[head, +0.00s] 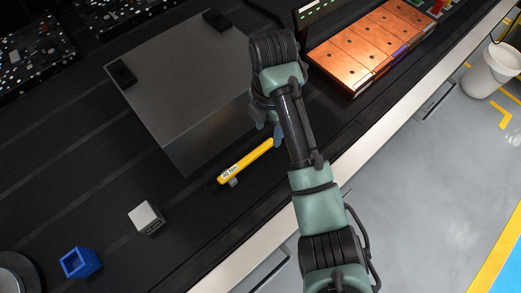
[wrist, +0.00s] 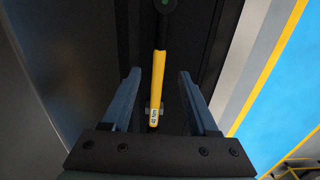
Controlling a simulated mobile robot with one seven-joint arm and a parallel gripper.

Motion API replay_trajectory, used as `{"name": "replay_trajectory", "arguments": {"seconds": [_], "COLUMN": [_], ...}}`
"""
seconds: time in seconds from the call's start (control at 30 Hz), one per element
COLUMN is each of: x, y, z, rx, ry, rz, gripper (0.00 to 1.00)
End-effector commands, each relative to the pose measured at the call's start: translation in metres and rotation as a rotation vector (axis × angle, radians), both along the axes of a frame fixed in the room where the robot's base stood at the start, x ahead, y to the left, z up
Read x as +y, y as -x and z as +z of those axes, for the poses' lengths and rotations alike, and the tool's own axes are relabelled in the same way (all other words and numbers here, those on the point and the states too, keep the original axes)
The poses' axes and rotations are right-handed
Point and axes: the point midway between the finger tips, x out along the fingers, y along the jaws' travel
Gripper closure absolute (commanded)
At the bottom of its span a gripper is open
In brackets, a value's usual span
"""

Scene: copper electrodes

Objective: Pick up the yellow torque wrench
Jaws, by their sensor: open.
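The yellow torque wrench (head: 244,164) lies on the black bench top, beside the front side of a large dark grey box. A label with dark print is near its lower left end, and one end is hidden by my arm in the head view. In the wrist view the wrench (wrist: 157,85) runs lengthwise between the two fingers, touching neither. My gripper (wrist: 157,75) is open and empty. In the head view my gripper (head: 268,128) is partly hidden behind my arm, near the upper right end of the wrench.
The grey box (head: 185,80) stands close to the wrench. A white cube (head: 146,217) and a blue open box (head: 80,262) sit at lower left. Copper plates (head: 370,45) lie at upper right. A white bin (head: 490,72) stands on the floor beyond the bench edge.

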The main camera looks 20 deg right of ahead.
Motion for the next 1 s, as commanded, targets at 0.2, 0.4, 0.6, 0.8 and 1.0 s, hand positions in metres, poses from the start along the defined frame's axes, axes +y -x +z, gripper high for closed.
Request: {"name": "replay_trajectory", "arguments": {"seconds": [0.2, 0.4, 0.6, 0.8, 1.0], "x": [0.001, 0.003, 0.003, 0.003, 0.003], "y": [0.001, 0.0, 0.0, 0.0, 0.0], "z": [-0.014, -0.044, -0.058, -0.058, -0.058], "rx": [0.002, 0.002, 0.0, -0.002, -0.002], "ry": [0.001, 0.001, 0.001, 0.002, 0.002], "rz": [-0.001, -0.001, -0.001, 0.0, 0.0], "gripper": [0.4, 0.4, 0.4, 0.44, 0.8]}}
